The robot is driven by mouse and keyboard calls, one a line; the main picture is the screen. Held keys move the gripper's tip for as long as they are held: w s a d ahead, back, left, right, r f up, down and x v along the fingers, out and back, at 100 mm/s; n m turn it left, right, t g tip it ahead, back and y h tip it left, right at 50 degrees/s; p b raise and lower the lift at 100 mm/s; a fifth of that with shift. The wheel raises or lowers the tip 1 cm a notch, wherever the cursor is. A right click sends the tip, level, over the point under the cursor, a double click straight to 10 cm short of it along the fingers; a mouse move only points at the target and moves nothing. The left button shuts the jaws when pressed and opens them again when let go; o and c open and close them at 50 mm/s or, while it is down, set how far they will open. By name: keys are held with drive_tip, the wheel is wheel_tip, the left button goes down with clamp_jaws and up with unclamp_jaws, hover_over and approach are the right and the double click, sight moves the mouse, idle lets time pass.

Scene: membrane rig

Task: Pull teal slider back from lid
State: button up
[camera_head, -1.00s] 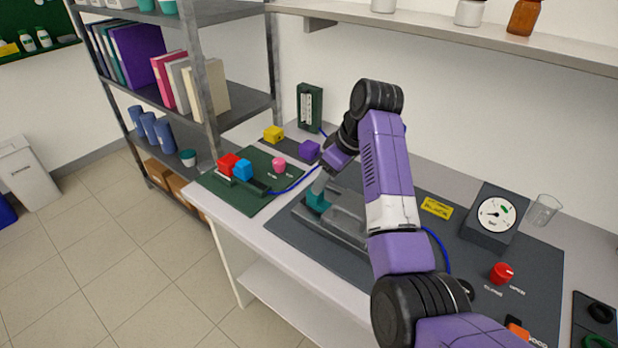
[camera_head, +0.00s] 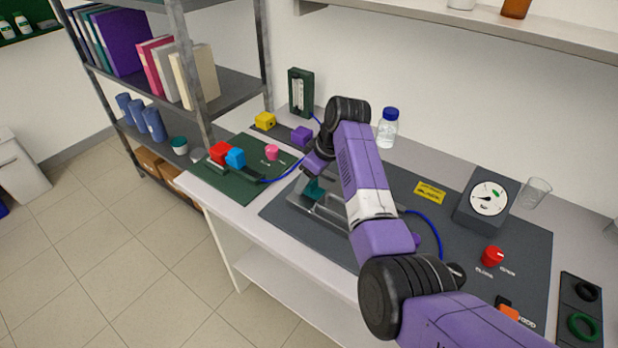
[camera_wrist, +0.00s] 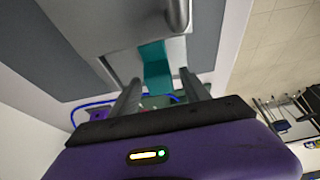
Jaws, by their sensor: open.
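The teal slider (camera_head: 312,189) sits at the left end of a grey metal tray-like rig (camera_head: 335,215) on the dark mat. My gripper (camera_head: 306,175) is right at the slider, its fingers mostly hidden by my arm in the head view. In the wrist view the teal slider (camera_wrist: 155,68) shows as a flat strip beside a grey plate (camera_wrist: 115,18), which may be the lid. My open gripper (camera_wrist: 159,80) has one finger on each side of the slider's line, with gaps visible. I cannot tell whether either finger touches it.
A green mat (camera_head: 247,190) with red, blue and pink parts lies left of the rig. A blue tube (camera_head: 437,228) curves behind my arm. A gauge box (camera_head: 483,204), red knob (camera_head: 492,256) and blue-capped bottle (camera_head: 387,128) stand to the right.

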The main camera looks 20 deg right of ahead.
clamp_jaws()
idle(1.3)
